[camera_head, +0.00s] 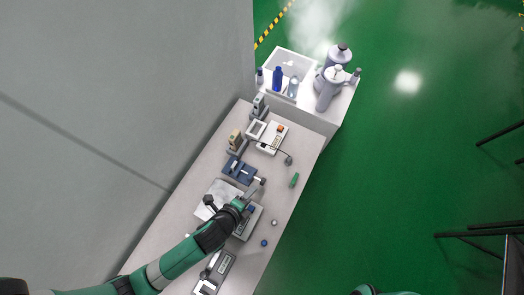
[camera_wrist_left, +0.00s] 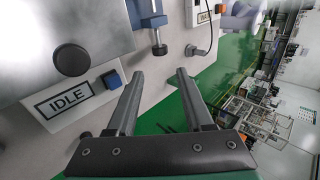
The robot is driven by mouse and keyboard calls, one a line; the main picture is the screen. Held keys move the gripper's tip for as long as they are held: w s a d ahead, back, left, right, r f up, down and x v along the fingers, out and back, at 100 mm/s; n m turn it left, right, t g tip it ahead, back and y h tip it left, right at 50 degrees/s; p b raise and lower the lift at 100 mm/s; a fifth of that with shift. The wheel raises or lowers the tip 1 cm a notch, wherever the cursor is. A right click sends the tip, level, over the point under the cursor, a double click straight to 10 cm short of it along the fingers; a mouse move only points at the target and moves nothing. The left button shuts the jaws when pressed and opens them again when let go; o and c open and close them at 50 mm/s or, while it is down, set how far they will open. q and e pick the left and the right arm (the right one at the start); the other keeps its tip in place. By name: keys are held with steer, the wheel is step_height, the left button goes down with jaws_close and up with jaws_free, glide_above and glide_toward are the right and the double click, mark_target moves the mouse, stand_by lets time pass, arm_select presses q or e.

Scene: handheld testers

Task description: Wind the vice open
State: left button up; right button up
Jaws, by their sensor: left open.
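The blue vice (camera_head: 237,170) stands on the bench, with its screw and dark handle (camera_head: 262,181) on its right side. In the left wrist view the vice (camera_wrist_left: 146,8) is cut off by the top edge; its metal screw and handle end (camera_wrist_left: 158,48) point down toward my fingers. My left gripper (camera_head: 250,195) is over the bench, just below the vice in the head view. In the wrist view its fingers (camera_wrist_left: 160,76) are spread, with nothing between them, and the handle end lies beyond the gap, apart from them. My right gripper is out of view.
A white tester with an IDLE display (camera_wrist_left: 68,97), black knob and blue button is close to my left fingers. A green-handled tool (camera_head: 294,180) and small round items lie near the bench's right edge. Other testers stand above and below. A white cabinet (camera_head: 310,112) holds bottles.

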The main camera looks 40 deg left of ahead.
mark_target(262, 184)
arm_select(q)
steer(key=b+x, duration=0.7)
steer(key=x, duration=0.3)
steer(key=shift+w+f, duration=0.2)
steer(key=shift+f, duration=0.15)
steer(key=shift+w+f, duration=0.2)
steer(key=shift+w, duration=0.1)
jaws_close()
